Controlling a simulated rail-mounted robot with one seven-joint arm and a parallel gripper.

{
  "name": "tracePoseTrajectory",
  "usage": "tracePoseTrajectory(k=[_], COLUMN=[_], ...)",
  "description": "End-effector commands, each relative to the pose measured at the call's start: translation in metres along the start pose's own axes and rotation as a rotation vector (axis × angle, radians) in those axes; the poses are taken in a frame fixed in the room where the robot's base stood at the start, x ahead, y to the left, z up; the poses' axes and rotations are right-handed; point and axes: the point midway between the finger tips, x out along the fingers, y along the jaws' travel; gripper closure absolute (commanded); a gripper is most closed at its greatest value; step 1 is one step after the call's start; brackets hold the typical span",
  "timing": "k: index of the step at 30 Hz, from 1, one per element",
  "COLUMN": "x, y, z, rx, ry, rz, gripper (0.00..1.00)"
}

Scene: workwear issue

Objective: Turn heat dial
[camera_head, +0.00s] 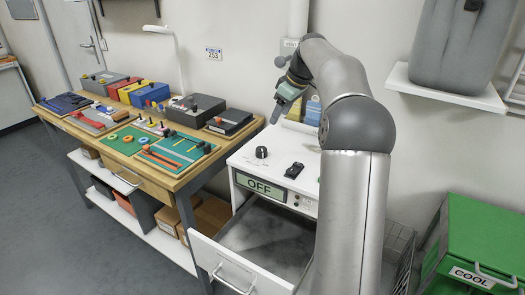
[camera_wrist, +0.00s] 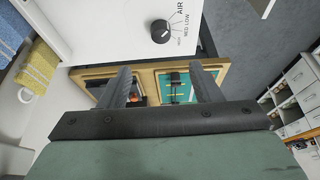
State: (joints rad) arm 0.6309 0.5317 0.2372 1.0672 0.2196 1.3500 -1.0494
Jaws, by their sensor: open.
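A white machine (camera_head: 273,170) stands at the middle, with a display (camera_head: 262,188) reading OFF. No dial marked heat is readable; my arm hides part of the machine's right side. My gripper (camera_head: 277,113) is open above the back of the machine, apart from the dial. Its two fingers (camera_wrist: 160,68) are spread and empty.
An open drawer (camera_head: 235,262) juts out from the machine's front. A wooden bench (camera_head: 172,184) with several boards and boxes stands at left. A green bin (camera_head: 485,235) marked COOL is at right. A wall shelf (camera_head: 445,90) holds a grey container (camera_head: 455,45).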

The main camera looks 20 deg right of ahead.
Motion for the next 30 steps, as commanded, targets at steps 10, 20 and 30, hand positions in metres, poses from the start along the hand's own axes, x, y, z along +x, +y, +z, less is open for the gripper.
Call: tracePoseTrajectory(k=[10, 20, 30], x=[0.074, 0.138, 0.160], y=[-0.002, -0.002, -0.002], z=[-0.001, -0.001, -0.001], rx=[0.000, 0.001, 0.001], ry=[-0.003, -0.002, -0.001], rz=[-0.005, -0.002, 0.000], gripper=[0.42, 0.42, 0.42])
